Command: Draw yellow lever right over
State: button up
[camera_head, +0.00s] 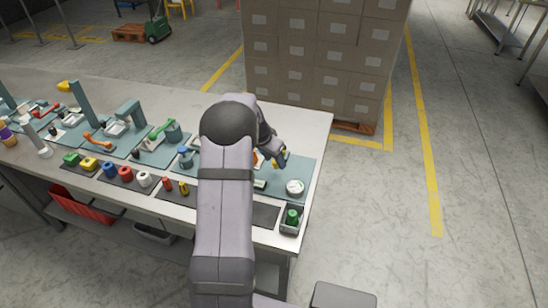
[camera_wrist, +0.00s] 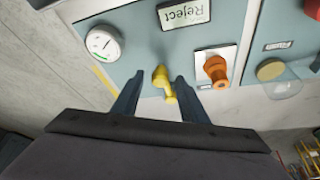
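The yellow lever (camera_wrist: 163,82) shows in the wrist view, between the two fingers of my gripper (camera_wrist: 158,79). The fingers are spread, with a gap visible on each side of the lever, so the gripper is open. The lever is mounted on a blue-grey panel (camera_wrist: 140,32). In the head view, a small patch of the yellow lever (camera_head: 279,160) shows beside my gripper (camera_head: 282,163) at the right end of the bench. My arm hides part of that area.
In the wrist view, a round gauge (camera_wrist: 104,43) and a "Reject" label (camera_wrist: 184,12) sit near the lever. An orange knob (camera_wrist: 216,70) stands close to the right finger.

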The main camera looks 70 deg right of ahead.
jog(key=shift+f, duration=0.15)
grip_shut()
